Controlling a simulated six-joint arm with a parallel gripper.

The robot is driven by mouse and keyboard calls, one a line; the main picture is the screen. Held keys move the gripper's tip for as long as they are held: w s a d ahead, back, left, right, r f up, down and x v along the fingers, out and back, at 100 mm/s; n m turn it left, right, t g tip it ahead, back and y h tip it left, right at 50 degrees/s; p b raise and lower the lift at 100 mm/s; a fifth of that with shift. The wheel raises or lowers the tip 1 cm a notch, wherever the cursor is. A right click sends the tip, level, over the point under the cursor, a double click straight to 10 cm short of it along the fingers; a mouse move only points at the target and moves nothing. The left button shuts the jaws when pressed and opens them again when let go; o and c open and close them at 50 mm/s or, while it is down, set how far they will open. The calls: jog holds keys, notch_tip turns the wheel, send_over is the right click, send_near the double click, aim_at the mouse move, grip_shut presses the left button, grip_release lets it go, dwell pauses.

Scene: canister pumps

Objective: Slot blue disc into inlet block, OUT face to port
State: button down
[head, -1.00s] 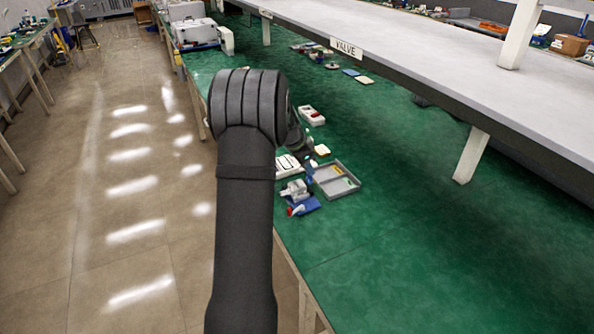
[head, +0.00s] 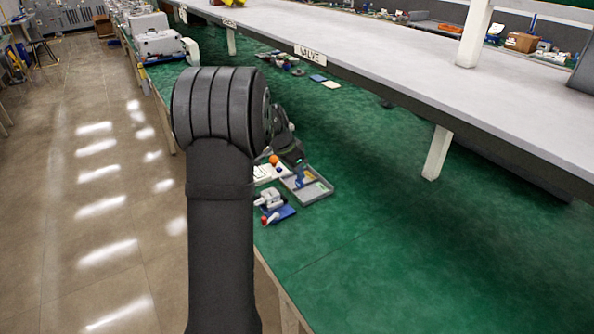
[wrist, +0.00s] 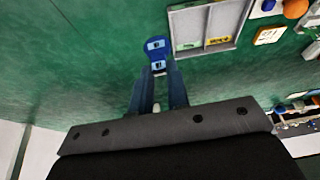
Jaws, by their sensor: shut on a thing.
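In the wrist view, my gripper (wrist: 160,72) is shut on the blue disc (wrist: 157,53) at its fingertips. The disc shows a rounded blue end and two small pale labels, whose lettering is too small to read. It appears over bare green bench, just left of the grey tray. In the head view, my arm hides most of the gripper, and I cannot clearly make out the disc. A white and grey fitting with a red knob (head: 270,202) stands on a blue base (head: 284,213) near the bench's front edge. I cannot tell whether this is the inlet block.
A grey divided tray (head: 316,190) lies behind the fitting; it also shows in the wrist view (wrist: 203,50), with yellow and green labels inside. An orange round part (wrist: 295,8) is beyond it. A shelf marked VALVE (head: 311,52) overhangs the bench. The green bench to the right is clear.

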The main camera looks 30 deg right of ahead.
jog(key=w+a+n+y, duration=0.1)
jog(key=w+n+y, duration=0.3)
jog(key=n, duration=1.3)
jog(key=w+a+n+y, duration=0.2)
jog(key=w+n+y, duration=0.3)
jog(key=n, duration=1.3)
jog(key=shift+w+a, duration=0.3)
jog(key=shift+w, duration=0.25)
jog(key=shift+f, duration=0.1)
jog(key=shift+f, duration=2.85)
jog(key=shift+f, duration=2.45)
